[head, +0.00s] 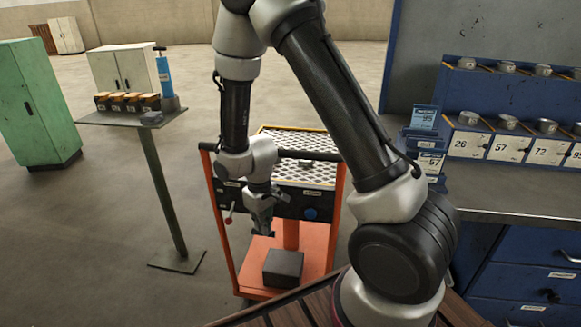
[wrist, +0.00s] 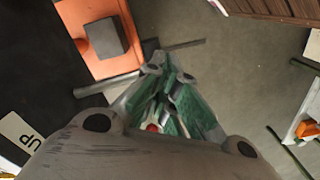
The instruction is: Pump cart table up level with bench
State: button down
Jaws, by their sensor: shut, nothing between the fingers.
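The cart (head: 335,225) has an orange frame, a black handle bar and a lower orange deck carrying a dark box (head: 284,267). Its pale patterned table top (head: 300,172) lies behind the handle, partly hidden by my arm. My gripper (head: 262,230) is shut and empty, pointing down in front of the cart, right of the red knob. The bench (head: 500,200) stands right of the cart.
A pedestal stand (head: 152,150) at left holds a blue pump-like bottle (head: 164,77) and several small blocks. A green cabinet (head: 35,100) is further left. The bench carries numbered cards and metal cups. Floor between stand and cart is clear.

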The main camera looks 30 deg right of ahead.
jog(key=shift+s+f, duration=0.1)
jog(key=shift+f, duration=0.5)
notch_tip(320, 180, up, 9)
jog(key=shift+w+d+f, duration=0.2)
jog(key=shift+w+d, duration=0.05)
jog(key=shift+w, duration=0.15)
jog(key=shift+f, duration=0.1)
dwell(0.7)
jog(key=shift+s+a+f, duration=0.1)
jog(key=shift+s+f, duration=0.05)
jog(key=shift+f, duration=1.25)
jog(key=shift+s+a+f, duration=0.1)
jog(key=shift+f, duration=1.25)
jog(key=shift+s+a+f, duration=0.1)
jog(key=shift+s+f, duration=0.05)
jog(key=shift+f, duration=1.25)
notch_tip(320, 180, up, 8)
jog(key=shift+w+d+r, duration=0.25)
jog(key=shift+w+d, duration=0.05)
jog(key=shift+w, duration=0.1)
jog(key=shift+r, duration=0.1)
